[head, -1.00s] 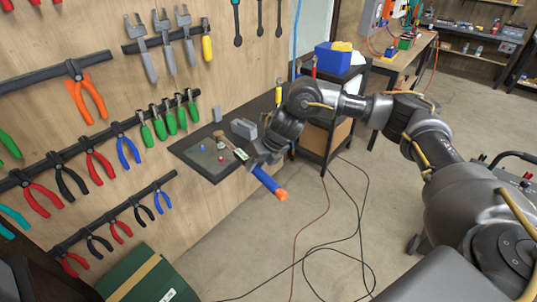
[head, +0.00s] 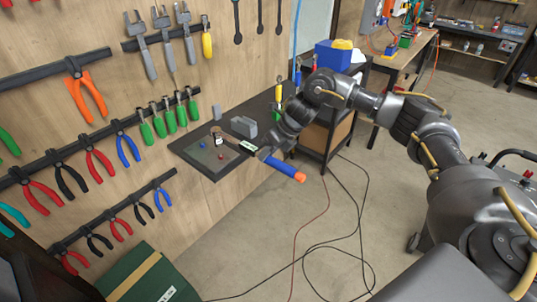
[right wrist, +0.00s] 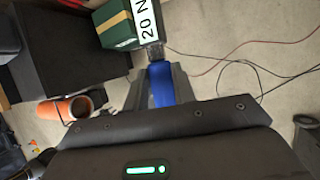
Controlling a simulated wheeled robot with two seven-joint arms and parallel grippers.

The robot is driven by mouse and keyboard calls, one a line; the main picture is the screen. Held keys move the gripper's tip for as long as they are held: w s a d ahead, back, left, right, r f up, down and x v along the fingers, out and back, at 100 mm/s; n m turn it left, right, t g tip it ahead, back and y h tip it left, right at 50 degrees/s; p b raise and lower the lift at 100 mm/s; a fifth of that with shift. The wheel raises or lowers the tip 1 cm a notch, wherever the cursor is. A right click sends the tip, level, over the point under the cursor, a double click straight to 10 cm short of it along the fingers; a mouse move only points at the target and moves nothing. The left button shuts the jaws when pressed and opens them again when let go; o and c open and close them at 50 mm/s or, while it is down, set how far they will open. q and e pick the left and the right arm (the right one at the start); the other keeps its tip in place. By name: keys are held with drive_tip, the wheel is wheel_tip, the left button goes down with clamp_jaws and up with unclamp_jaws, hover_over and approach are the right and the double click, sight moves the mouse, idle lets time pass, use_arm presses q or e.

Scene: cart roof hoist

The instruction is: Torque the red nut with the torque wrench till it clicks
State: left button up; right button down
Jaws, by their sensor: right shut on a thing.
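The torque wrench (head: 285,171) has a blue handle with an orange end and a pale label; its label reading "20 N" (right wrist: 147,22) shows in the right wrist view. My right gripper (head: 265,153) is shut on the blue handle (right wrist: 160,85). The wrench head (head: 217,138) is over the back part of a dark plate (head: 212,176) on the bench. A small red nut-like piece (head: 220,157) sits on the plate, apart from the wrench head in the picture. What is under the head is hidden. My left gripper is not in view.
A small blue piece (head: 202,145) is on the plate, and a grey block (head: 243,127) stands behind it. Pliers (head: 87,98) and other tools hang on the wooden wall at left. A green box (head: 150,275) is below. Cables (head: 330,250) lie on the open floor.

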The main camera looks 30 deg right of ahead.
drive_tip(key=shift+f+b, duration=1.7)
drive_tip(key=shift+f, duration=0.5)
drive_tip(key=w+d+n+g+y, duration=0.1)
drive_tip(key=w+d+n, duration=0.3)
drive_tip(key=d, duration=0.3)
drive_tip(key=shift+w+g, duration=0.3)
drive_tip(key=shift+w, duration=0.15)
drive_tip(key=shift+d, duration=0.1)
drive_tip(key=shift+f, duration=0.5)
drive_tip(key=shift+s+f+b, duration=0.1)
drive_tip(key=shift+f+b, duration=0.55)
drive_tip(key=shift+f, duration=0.05)
drive_tip(key=shift+r, duration=0.1)
